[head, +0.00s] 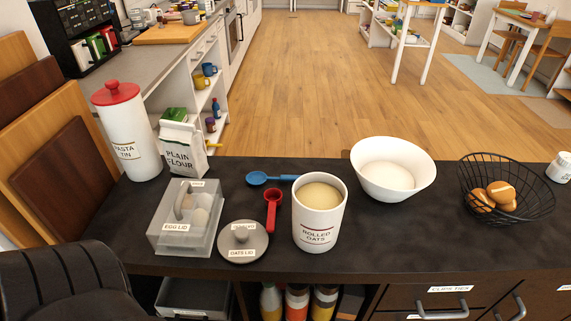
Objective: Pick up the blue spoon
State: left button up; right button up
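The blue spoon (257,179) lies flat on the dark counter, near its back edge. Its bowl points left and its handle runs right toward the rolled oats canister (318,228). The handle's right end comes close to the canister's upper rim; I cannot tell whether the tip is partly hidden behind it. A red scoop (272,197) lies just in front of the spoon, apart from it. Neither of my grippers shows in the head view.
A grey oats lid (240,254), an egg box (160,231), a flour bag (184,150) and a pasta tin (130,135) stand left. A white bowl (392,169) and a wire basket (535,207) are right. Bare counter (430,240) lies front right. A black padded object (70,285) fills the lower left.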

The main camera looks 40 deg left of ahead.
aim_at(256, 177)
jog(key=l+u, duration=0.1)
jog(key=u, duration=0.25)
jog(key=l+u, duration=0.1)
jog(key=u, duration=0.3)
jog(key=l+u, duration=0.15)
jog(key=u, duration=0.2)
jog(key=i, duration=0.05)
